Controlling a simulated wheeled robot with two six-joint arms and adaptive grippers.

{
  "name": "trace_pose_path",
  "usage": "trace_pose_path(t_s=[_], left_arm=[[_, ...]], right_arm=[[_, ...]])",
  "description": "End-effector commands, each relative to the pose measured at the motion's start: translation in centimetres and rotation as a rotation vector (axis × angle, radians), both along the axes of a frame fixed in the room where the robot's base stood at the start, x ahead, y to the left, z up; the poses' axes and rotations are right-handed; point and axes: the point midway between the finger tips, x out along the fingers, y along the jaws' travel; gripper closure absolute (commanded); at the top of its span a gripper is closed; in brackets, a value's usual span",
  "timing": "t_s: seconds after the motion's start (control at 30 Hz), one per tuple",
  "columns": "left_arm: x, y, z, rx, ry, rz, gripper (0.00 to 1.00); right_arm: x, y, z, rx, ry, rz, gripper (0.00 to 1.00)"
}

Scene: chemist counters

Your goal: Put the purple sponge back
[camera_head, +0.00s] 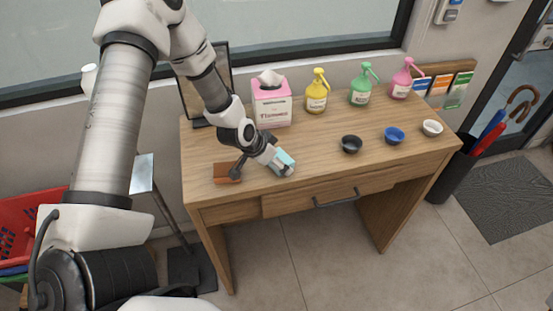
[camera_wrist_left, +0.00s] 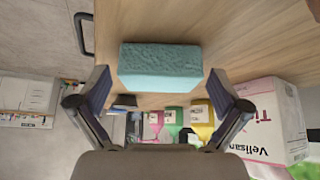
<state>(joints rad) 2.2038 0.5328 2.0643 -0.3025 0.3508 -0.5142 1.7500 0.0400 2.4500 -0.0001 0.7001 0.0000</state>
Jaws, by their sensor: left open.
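No purple sponge shows in either view. A teal sponge (camera_head: 282,157) lies on the wooden desk near its front edge, and it fills the upper middle of the left wrist view (camera_wrist_left: 160,66). My left gripper (camera_head: 262,171) is low over the desk front. Its jaws are open, and in the left wrist view (camera_wrist_left: 157,79) the sponge shows between and beyond the fingertips. I cannot tell whether they touch it. A flat orange-brown block (camera_head: 224,173) lies at the desk's front left, beside one finger. My right gripper is not in view.
The desk (camera_head: 315,160) carries a pink tissue box (camera_head: 271,108), yellow (camera_head: 316,97), green (camera_head: 360,90) and pink (camera_head: 400,84) pump bottles along the back. Black (camera_head: 351,144), blue (camera_head: 394,135) and white (camera_head: 432,128) bowls stand right. A drawer handle (camera_head: 337,199) juts from the front.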

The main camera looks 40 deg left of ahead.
Motion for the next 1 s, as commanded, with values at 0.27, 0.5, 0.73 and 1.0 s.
trace_pose_path(t_s=[0.27,0.5,0.73,1.0], left_arm=[[-0.9,0.3,2.2,-0.003,-0.002,0.005,0.0],[-4.1,1.3,8.3,-0.007,-0.002,0.008,0.0],[-6.0,1.9,10.5,-0.002,0.001,0.003,0.0],[-13.8,-2.5,2.6,0.053,0.278,0.129,0.0]], right_arm=[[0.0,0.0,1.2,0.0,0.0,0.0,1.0],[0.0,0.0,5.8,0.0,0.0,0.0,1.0],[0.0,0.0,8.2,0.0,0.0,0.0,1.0],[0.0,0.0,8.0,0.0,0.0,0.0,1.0]])
